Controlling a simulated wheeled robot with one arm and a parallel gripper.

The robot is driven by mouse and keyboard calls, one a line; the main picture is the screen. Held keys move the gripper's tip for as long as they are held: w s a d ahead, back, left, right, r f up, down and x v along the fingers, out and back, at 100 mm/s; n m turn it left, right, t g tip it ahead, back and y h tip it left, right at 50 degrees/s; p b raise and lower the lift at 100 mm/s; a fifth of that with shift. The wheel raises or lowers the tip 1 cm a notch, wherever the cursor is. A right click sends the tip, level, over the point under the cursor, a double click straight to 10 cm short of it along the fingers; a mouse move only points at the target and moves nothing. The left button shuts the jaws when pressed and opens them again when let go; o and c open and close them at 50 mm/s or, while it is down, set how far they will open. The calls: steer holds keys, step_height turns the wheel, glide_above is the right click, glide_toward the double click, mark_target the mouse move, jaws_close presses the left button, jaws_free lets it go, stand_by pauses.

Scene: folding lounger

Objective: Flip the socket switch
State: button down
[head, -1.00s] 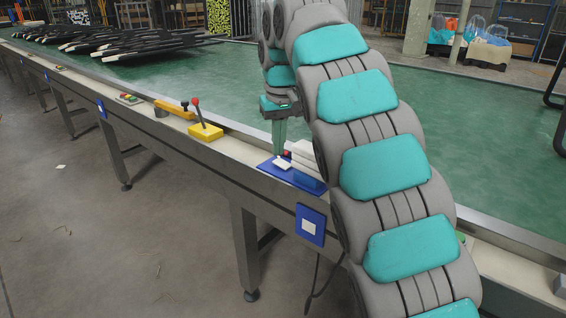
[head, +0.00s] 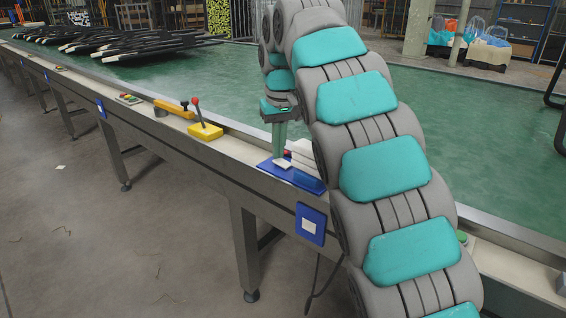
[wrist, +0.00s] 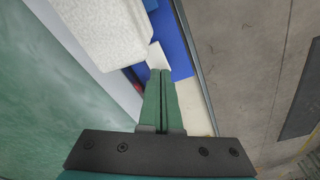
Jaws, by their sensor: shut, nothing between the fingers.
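A blue plate (head: 265,163) with a white rocker-like piece (head: 283,164) lies on the ledge of the long table, and the plate (wrist: 176,38) and white piece (wrist: 157,57) also show in the wrist view. My gripper (head: 280,156) points down, its fingers closed together and empty. In the wrist view, its fingertips (wrist: 160,72) are right at the edge of the white piece; I cannot tell whether they touch it. A blue panel (head: 311,225) with a white square is on the table's front side, below the ledge.
A white block (head: 303,151) stands just behind the plate, close to my fingers (wrist: 100,30). A yellow box with a red-knobbed lever (head: 205,131) is left along the ledge. The green belt surface (head: 220,75) is behind. Open floor (head: 120,240) lies in front.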

mark_target(279, 161)
steer(key=shift+f, duration=0.3)
steer(key=shift+r+p, duration=1.65)
steer(key=shift+r, duration=0.7)
steer(key=shift+a+r, duration=0.2)
steer(key=shift+r, duration=0.6)
steer(key=shift+d+r, duration=0.15)
steer(key=shift+r, duration=0.2)
steer(key=shift+s, duration=0.1)
